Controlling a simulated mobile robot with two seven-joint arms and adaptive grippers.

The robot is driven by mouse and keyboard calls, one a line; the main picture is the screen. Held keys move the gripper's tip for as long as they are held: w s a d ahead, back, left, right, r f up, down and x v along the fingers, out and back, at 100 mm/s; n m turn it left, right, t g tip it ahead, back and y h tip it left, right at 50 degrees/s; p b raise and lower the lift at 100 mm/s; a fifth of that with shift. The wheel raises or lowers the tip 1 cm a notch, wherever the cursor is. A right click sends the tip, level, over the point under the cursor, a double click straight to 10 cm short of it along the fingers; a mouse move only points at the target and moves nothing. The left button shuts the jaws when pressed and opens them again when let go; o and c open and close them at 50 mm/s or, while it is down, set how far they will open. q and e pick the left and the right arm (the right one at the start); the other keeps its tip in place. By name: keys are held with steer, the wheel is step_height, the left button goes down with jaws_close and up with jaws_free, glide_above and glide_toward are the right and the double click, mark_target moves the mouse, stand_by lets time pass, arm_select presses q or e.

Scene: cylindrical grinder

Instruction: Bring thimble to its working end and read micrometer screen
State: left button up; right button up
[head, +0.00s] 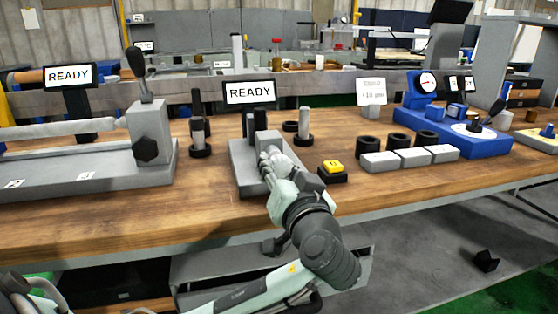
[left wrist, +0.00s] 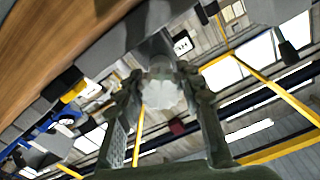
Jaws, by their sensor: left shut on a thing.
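The micrometer screen (head: 250,92) stands behind the grey micrometer base (head: 240,172) at the middle of the bench and reads READY. My left gripper (head: 270,158) reaches over the front of this base, its fingers at the micrometer's front end. In the left wrist view, its two fingers (left wrist: 160,82) are closed around a pale, round-ended piece, the thimble (left wrist: 168,96). In the head view the gripper hides most of the thimble. I cannot make out any scale on it. My right gripper is in neither view.
A yellow-topped button box (head: 332,168) sits just right of the base. Dark rings (head: 368,145) and grey blocks (head: 413,157) lie further right, before a blue gauge stand (head: 425,125). A grey fixture with a lever (head: 148,125) stands left, beside a second READY screen (head: 67,75).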

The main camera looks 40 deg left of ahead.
arm_select(q)
steer(key=m+p, duration=0.4)
steer(key=shift+s+r+m, duration=0.1)
steer(key=shift+r+m, duration=0.1)
steer(key=shift+m, duration=0.1)
steer(key=m+p, duration=0.1)
steer(key=m, duration=0.2)
steer(key=shift+a+f+m, duration=0.1)
steer(key=shift+m, duration=0.6)
steer(key=m, duration=0.4)
steer(key=shift+m, duration=0.3)
steer(key=m, duration=0.4)
steer(key=shift+m, duration=0.3)
steer(key=m, duration=0.9)
steer(key=shift+r, duration=0.2)
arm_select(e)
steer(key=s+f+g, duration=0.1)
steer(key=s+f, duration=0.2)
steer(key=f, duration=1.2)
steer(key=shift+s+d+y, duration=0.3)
arm_select(q)
steer(key=shift+m, duration=0.5)
